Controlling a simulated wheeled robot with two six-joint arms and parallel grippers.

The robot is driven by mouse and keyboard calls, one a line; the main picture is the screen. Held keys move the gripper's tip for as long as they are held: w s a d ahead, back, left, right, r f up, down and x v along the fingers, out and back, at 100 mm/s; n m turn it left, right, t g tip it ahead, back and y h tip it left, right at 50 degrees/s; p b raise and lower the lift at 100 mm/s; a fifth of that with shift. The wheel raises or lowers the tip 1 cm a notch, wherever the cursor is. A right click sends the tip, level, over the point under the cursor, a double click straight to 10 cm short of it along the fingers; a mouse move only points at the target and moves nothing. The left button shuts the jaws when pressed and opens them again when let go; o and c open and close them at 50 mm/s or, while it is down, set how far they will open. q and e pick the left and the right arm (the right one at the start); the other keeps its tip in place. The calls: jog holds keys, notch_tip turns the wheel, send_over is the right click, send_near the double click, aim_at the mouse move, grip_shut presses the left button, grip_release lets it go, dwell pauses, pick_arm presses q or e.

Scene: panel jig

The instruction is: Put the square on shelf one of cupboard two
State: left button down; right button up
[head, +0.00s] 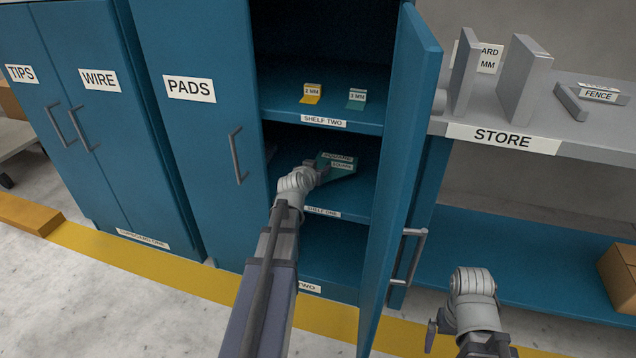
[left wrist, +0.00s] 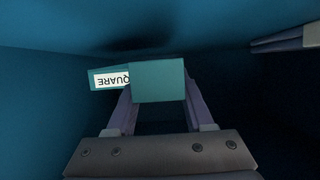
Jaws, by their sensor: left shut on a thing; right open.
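The square (head: 341,168) is a teal block with a white label reading SQUARE. My left gripper (head: 318,172) is shut on it, inside the open bay of cupboard two, at the level of shelf one (head: 350,203). In the left wrist view the square (left wrist: 158,82) sits between the fingers of my left gripper (left wrist: 158,105). I cannot tell whether the square touches the shelf. My right gripper (head: 448,335) is open and empty, low in front of the store unit, right of the cupboard door.
The right door (head: 402,170) of cupboard two stands open beside my left arm; the PADS door (head: 195,120) is shut. Shelf two (head: 285,112) above holds a yellow piece (head: 311,94) and a teal piece (head: 356,100). The STORE shelf (head: 575,138) at right carries grey parts.

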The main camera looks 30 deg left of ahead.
pick_arm(q)
jog(key=shift+f+b, duration=1.8)
jog(key=shift+b, duration=0.05)
pick_arm(e)
jog(key=shift+f, duration=1.85)
pick_arm(q)
jog(key=shift+f, duration=0.2)
jog(key=shift+c, duration=1.4)
grip_release()
jog(key=shift+r, duration=0.1)
pick_arm(e)
jog(key=shift+f, duration=0.1)
